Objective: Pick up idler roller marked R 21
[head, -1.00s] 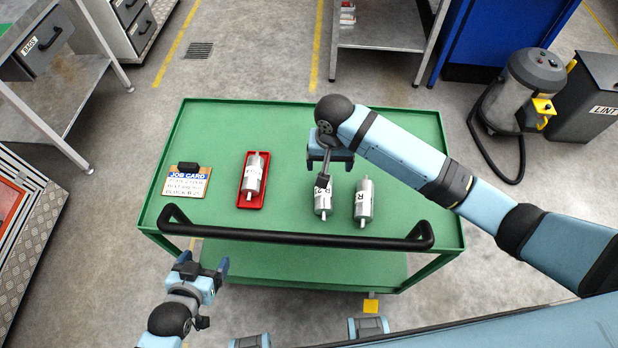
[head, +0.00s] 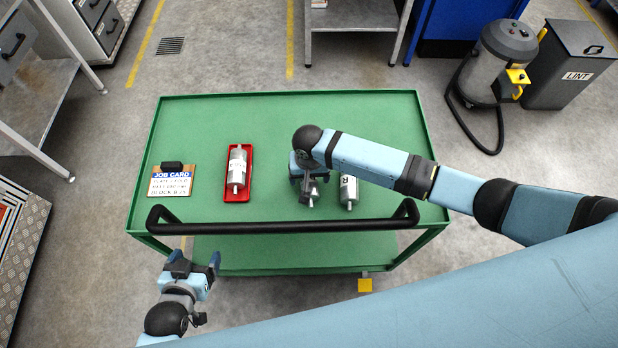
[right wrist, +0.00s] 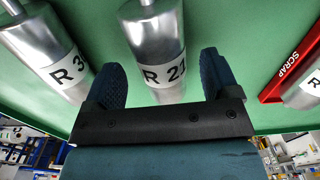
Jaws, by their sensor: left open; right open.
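The idler roller marked R 21 (right wrist: 157,50) is a silver cylinder with a white label, lying on the green cart top. In the right wrist view it lies between the two dark fingers of my right gripper (right wrist: 162,80), which are open and apart, with gaps on both sides. In the head view my right gripper (head: 308,178) is above this roller (head: 311,198) and hides most of it. Another roller (head: 348,190) lies just to its right; in the right wrist view its label (right wrist: 68,72) starts with R 3. My left gripper (head: 192,262) is open and empty in front of the cart.
A red tray (head: 236,199) marked SCRAP in the wrist view holds a third roller (head: 238,168). A job card (head: 171,182) lies at the left of the green cart (head: 270,110). A black handle bar (head: 280,226) runs along the near edge. The back of the top is clear.

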